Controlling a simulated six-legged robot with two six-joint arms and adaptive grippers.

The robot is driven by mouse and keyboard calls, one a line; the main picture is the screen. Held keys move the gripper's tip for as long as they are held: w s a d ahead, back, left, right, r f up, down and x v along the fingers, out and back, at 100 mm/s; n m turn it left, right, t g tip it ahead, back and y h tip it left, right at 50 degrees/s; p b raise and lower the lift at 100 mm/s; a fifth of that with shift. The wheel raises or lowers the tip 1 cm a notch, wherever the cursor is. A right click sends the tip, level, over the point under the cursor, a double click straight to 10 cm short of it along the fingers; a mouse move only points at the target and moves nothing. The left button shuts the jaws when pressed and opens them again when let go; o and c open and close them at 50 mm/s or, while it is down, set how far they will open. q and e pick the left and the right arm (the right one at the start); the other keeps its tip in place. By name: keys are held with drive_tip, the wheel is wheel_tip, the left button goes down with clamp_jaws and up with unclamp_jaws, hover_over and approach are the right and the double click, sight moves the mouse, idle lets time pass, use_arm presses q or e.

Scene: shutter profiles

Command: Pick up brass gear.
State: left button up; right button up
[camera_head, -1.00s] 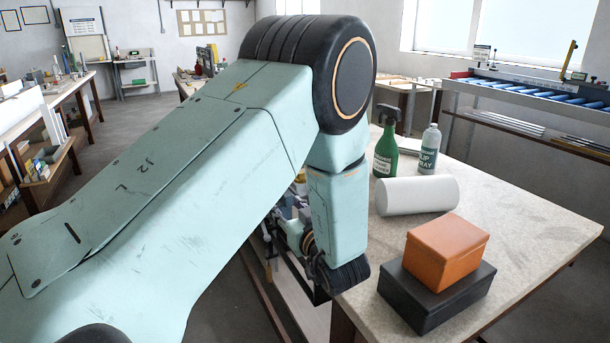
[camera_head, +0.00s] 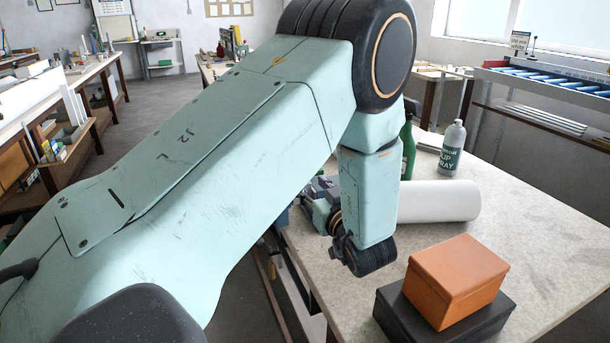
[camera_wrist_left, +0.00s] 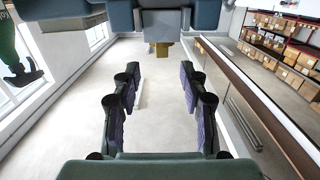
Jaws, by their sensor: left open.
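I cannot make out a brass gear in either view. My left arm comes in from the left and hides part of the worktable (camera_head: 545,220) in the head view. My left gripper (camera_head: 318,198) shows only in part there, behind the forearm at the table's left edge. In the left wrist view, my left gripper (camera_wrist_left: 158,80) has its fingers spread apart, with only pale surface between them. A small brownish-gold piece (camera_wrist_left: 162,48) shows beyond the fingertips; I cannot tell what it is. My right gripper is in neither view.
On the table, an orange box (camera_head: 458,282) sits on a black box (camera_head: 395,315). A white roll (camera_head: 440,201) lies behind them. The table's right side is clear.

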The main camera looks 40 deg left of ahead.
use_arm(q)
drive_tip(key=x, duration=0.8)
drive_tip(key=shift+s+f, duration=0.1)
drive_tip(key=shift+s, duration=0.05)
drive_tip(key=shift+d, duration=0.1)
drive_tip(key=shift+c, duration=0.8)
drive_tip(key=c, duration=0.6)
clamp_jaws()
